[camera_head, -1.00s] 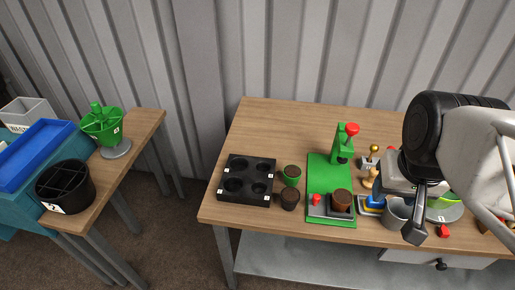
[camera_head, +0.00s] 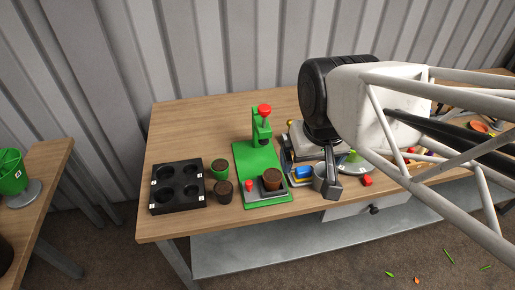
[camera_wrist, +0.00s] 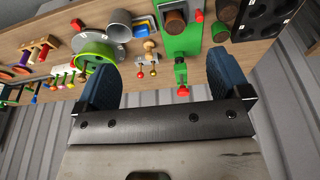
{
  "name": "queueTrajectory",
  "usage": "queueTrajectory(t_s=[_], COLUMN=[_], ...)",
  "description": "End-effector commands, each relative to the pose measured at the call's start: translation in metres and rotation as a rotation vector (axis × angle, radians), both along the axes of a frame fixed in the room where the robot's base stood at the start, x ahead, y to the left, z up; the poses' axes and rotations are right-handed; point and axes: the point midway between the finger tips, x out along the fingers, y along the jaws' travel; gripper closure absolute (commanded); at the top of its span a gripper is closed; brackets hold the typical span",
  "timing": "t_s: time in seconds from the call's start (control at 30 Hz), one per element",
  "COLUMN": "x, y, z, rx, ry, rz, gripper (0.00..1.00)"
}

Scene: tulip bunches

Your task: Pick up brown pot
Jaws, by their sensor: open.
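A brown pot (camera_head: 223,190), dark with a soil-like top, stands on the table beside the black tray, just in front of a green pot (camera_head: 220,168). A second brown pot (camera_head: 272,178) stands on the grey base of the green press. In the wrist view, the pot on the press (camera_wrist: 175,22) is at the top, and the pot beside the tray (camera_wrist: 229,10) is at the top right. My gripper (camera_head: 333,188) is above the grey cup, right of both pots. In the wrist view its two fingers (camera_wrist: 162,80) are wide apart with nothing between them.
The black tray (camera_head: 152,196) with round holes lies left of the pots. The green press (camera_head: 243,158) with a red knob rises behind the press pot. A grey cup (camera_head: 321,178) and small coloured items crowd the right. The table's back left is clear.

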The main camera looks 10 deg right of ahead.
Motion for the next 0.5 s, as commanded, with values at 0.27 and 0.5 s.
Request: queueTrajectory(t_s=[0.27,0.5], x=[0.021,0.064], y=[0.001,0.005], z=[-0.012,-0.042], rx=[0.03,0.084], ry=[0.026,0.07], rz=[-0.126,-0.401], gripper=[0.05,0.05])
